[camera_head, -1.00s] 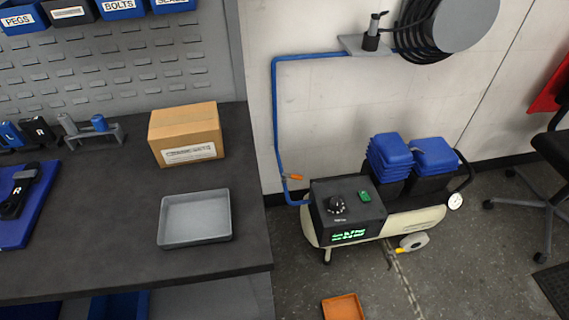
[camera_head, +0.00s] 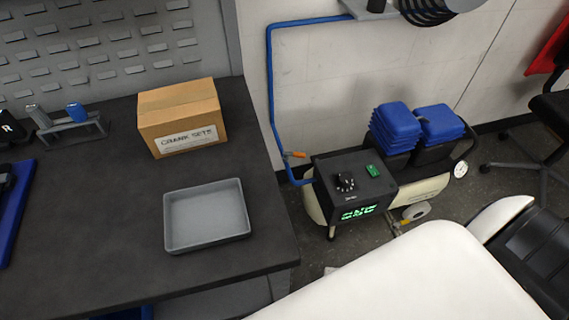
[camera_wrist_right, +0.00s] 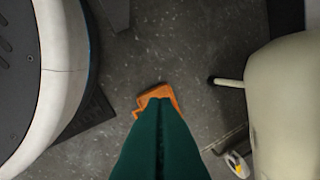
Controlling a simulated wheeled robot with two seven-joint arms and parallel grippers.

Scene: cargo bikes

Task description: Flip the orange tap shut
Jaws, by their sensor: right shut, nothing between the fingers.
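The orange tap (camera_head: 294,154) is a small lever on the blue pipe (camera_head: 271,90), low on the wall just left of the compressor (camera_head: 350,185). Its lever lies roughly crosswise to the upright pipe. My right gripper (camera_wrist_right: 160,102) shows in the right wrist view as two dark green fingers, shut and empty, pointing down over the floor. It is apart from the tap, which is not in the wrist view. In the head view my white right arm fills the lower right, and its fingers are not seen. My left gripper is out of view.
The workbench (camera_head: 95,225) on the left carries a cardboard box (camera_head: 180,115) and a grey tray (camera_head: 207,217). An orange tray (camera_wrist_right: 163,91) lies on the floor below my fingers. A black chair (camera_head: 548,130) stands at the right.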

